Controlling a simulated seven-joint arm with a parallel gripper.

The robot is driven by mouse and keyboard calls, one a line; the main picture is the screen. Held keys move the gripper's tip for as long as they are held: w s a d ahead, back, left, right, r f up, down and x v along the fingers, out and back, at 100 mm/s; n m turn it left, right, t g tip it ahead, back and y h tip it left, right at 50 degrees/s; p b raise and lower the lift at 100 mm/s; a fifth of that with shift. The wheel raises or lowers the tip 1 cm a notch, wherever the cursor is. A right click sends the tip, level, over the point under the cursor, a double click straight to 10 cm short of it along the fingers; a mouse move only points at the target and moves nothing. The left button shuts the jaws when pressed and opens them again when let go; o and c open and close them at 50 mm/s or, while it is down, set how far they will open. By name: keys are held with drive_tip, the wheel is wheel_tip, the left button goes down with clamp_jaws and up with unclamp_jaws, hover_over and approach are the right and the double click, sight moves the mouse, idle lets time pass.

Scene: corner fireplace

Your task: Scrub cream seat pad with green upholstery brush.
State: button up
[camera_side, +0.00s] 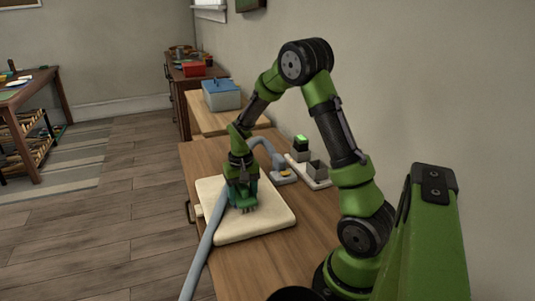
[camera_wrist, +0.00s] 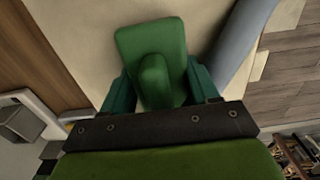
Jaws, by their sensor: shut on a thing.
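The cream seat pad (camera_side: 265,222) lies flat on the wooden table, and it fills the upper middle of the wrist view (camera_wrist: 75,25). My gripper (camera_side: 242,189) points down over the pad's upper middle part. It is shut on the green upholstery brush (camera_wrist: 152,52), with one teal finger on each side of its raised grip. In the side view the brush (camera_side: 243,205) is low at the pad, partly hidden by the fingers. I cannot tell whether its bristles touch the pad.
A grey-blue hose (camera_side: 205,250) crosses the pad's left edge beside my gripper and hangs over the table front; it also shows in the wrist view (camera_wrist: 235,40). A white tray (camera_side: 312,175) with grey blocks stands right of the pad. A blue-lidded box (camera_side: 221,95) is farther back.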

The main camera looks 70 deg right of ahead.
sight(246, 198)
drive_tip(key=shift+s+a, duration=1.05)
drive_tip(key=shift+a, duration=0.05)
drive_tip(key=shift+w+d, duration=3.85)
drive_tip(key=shift+d, duration=0.05)
drive_tip(key=shift+s+d, duration=0.1)
drive_tip(key=shift+d, duration=0.2)
drive_tip(key=shift+s+a, duration=3.8)
drive_tip(key=shift+a, duration=0.2)
drive_tip(key=shift+w+d, duration=3.8)
drive_tip(key=shift+d, duration=0.05)
wheel_tip(246, 198, up, 2)
drive_tip(key=shift+w+d+r, duration=0.1)
wheel_tip(246, 198, up, 6)
